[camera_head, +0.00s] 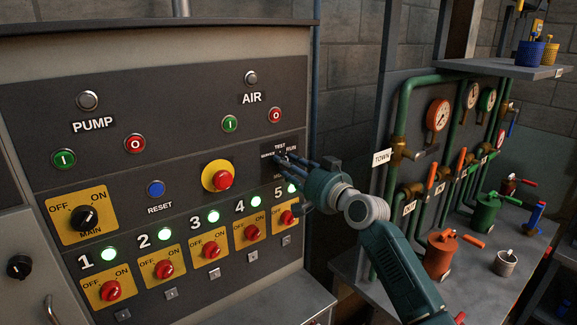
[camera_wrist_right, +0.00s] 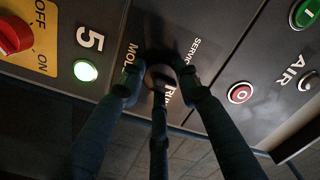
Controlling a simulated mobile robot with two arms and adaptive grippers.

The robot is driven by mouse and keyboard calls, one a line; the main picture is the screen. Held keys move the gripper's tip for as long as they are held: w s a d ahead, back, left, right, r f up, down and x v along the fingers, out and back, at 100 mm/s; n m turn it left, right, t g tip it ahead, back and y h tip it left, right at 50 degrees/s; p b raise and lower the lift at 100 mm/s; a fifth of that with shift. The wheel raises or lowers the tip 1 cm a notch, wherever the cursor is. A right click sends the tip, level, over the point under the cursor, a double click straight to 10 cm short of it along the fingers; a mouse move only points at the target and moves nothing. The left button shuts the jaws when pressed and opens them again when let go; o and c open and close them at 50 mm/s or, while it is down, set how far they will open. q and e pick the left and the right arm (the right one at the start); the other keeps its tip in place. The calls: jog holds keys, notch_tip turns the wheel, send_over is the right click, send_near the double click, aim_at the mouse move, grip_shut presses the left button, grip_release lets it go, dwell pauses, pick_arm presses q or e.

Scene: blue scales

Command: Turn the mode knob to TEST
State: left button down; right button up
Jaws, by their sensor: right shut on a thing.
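The mode knob (camera_wrist_right: 158,73) is a dark round knob on a black plate (camera_head: 270,152) at the right end of the control panel. The plate reads SERVICE, TEST and RUN, with TEST at the top. My right gripper (camera_head: 291,160) reaches the plate from the right and is shut on the knob. In the wrist view its fingers (camera_wrist_right: 160,84) close around the knob from several sides. They hide much of the knob, and I cannot tell which label its pointer faces. My left gripper is not in view.
The red AIR button (camera_head: 275,115) sits above the plate. The lit number 5 lamp (camera_head: 292,188) and its red switch (camera_head: 287,217) are close below. A yellow-ringed red emergency button (camera_head: 221,177) is to the left. Pipes, valves and gauges (camera_head: 437,115) stand at the right.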

jog(key=shift+f, duration=0.3)
jog(key=o, duration=1)
jog(key=shift+o, duration=0.7)
jog(key=shift+r, duration=0.15)
jog(key=v, duration=1.2)
